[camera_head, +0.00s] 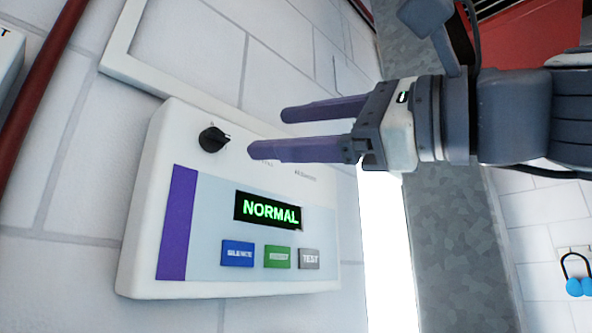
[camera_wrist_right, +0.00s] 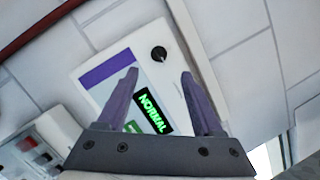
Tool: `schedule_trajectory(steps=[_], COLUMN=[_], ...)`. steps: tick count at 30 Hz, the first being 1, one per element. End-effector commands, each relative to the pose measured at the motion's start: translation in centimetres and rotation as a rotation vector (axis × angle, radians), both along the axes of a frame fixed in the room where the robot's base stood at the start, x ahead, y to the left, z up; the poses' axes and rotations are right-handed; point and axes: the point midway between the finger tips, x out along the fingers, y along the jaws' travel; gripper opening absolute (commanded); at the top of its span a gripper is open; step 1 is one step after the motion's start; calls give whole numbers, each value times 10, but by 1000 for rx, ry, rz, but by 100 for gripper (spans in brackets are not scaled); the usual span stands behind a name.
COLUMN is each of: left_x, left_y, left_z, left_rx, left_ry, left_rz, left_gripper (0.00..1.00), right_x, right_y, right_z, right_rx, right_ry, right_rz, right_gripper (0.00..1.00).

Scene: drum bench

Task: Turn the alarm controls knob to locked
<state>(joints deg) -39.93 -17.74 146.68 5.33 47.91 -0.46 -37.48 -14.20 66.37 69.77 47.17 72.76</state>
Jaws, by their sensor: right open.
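The alarm control panel (camera_head: 140,255) is a white box on a white block wall, with a purple stripe and a green display reading NORMAL (camera_head: 268,211). Its black knob (camera_head: 213,139) is at the upper left of the panel, with its pointer toward the right. The knob also shows in the right wrist view (camera_wrist_right: 159,54), beyond the fingers and between their lines. My right gripper (camera_head: 265,132) is open, its two purple fingers apart and empty, to the right of the knob and not touching it. The small print near the knob is partly hidden by a finger. My left gripper is not in view.
Blue, green and grey buttons (camera_head: 278,257) sit below the display. A dark red pipe (camera_head: 40,80) runs along the wall at the left. A white frame (camera_head: 118,50) is on the wall above the panel. A blue padlock-like item (camera_head: 577,286) hangs at the far right.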

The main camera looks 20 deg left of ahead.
Motion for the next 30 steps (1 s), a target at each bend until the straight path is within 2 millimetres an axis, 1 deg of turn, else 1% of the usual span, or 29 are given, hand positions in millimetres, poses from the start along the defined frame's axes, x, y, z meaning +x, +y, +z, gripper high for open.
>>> schedule_trajectory(steps=[1,3,9,12,18,26,27,28,29,30], left_x=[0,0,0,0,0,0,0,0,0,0], left_y=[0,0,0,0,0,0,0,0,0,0], left_z=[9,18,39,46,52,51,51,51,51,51], left_rx=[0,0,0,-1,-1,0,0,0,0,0], left_ry=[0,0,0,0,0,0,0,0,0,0], left_rz=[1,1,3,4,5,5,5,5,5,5], left_gripper=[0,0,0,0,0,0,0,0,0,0], right_x=[-1,1,6,9,11,12,12,12,12,12], right_y=[9,23,60,73,86,86,86,86,86,86], right_z=[6,10,17,19,19,18,18,18,18,18], right_rx=[-2,-3,-5,-4,-3,-3,-3,-3,-3,-3], right_ry=[2,2,0,0,-3,-3,-3,-3,-3,-3], right_rz=[9,10,6,3,-1,-4,-4,-4,-4,-4], right_gripper=[68,68,68,68,68,68,60,49,37,22])
